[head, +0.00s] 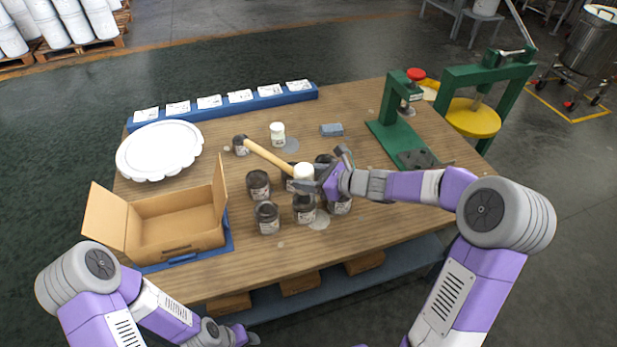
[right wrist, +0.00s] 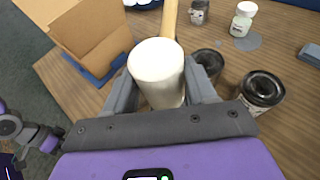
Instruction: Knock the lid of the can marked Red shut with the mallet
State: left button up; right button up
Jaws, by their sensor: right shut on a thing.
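My right gripper (head: 312,184) is shut on the white head of the mallet (head: 304,172), above a cluster of cans. The mallet's pale wooden handle (head: 268,156) points away to the upper left. In the right wrist view the white head (right wrist: 157,72) sits between the fingers. Several dark-topped cans stand below and around it, among them a front can (head: 267,217), a left can (head: 258,185) and one below the gripper (head: 304,208). Their labels are too small to read, so I cannot tell which is Red. My left gripper (head: 242,336) is low at the table's front, its fingers unclear.
An open cardboard box (head: 175,222) is at the left, with a white scalloped tray (head: 158,150) behind it. A white-lidded jar (head: 278,134) and a grey-blue block (head: 331,130) stand farther back. A green press (head: 391,110) is at the right. The table's right front is clear.

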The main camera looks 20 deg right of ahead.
notch_tip(320, 180, down, 5)
jog(key=b, duration=0.5)
jog(key=shift+f, duration=0.15)
notch_tip(320, 180, up, 6)
jog(key=p, duration=0.5)
jog(key=shift+r, duration=0.2)
